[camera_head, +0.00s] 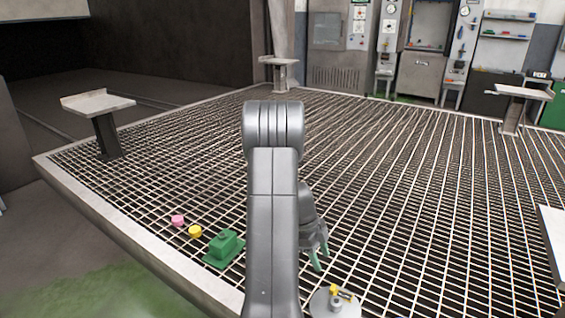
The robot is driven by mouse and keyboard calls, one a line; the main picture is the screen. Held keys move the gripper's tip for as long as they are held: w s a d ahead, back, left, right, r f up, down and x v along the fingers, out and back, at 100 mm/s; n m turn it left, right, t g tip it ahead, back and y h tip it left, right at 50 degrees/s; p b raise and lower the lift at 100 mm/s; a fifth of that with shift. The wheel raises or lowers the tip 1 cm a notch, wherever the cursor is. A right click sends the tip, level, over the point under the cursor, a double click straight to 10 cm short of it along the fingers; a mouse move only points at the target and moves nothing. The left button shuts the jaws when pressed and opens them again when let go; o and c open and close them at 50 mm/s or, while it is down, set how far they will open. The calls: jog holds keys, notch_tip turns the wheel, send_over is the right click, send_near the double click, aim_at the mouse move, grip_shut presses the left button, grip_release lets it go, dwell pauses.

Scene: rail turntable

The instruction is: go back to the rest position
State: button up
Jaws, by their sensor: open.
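My gripper (319,259) shows just right of my arm, with its green-tipped fingers apart and pointing down. It is open, and nothing shows between the fingers. Part of the gripper is hidden behind my arm. Below it is a round grey stand (322,305) with a small yellow piece (336,292) on top. A green block on a flat green base (224,246) sits on the grating left of my arm. A yellow piece (195,231) and a pink piece (178,220) lie farther left.
The large metal grating (400,190) is mostly clear to the right. Pedestals stand at the left (98,104), the back (279,62) and the right (525,92). A pale tabletop (555,235) cuts in at the right edge. Cabinets (340,50) line the back wall.

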aim_at(332, 286)
jog(key=b+x, duration=0.3)
jog(key=x, duration=0.8)
jog(key=shift+d+f, duration=0.15)
jog(key=shift+d, duration=0.05)
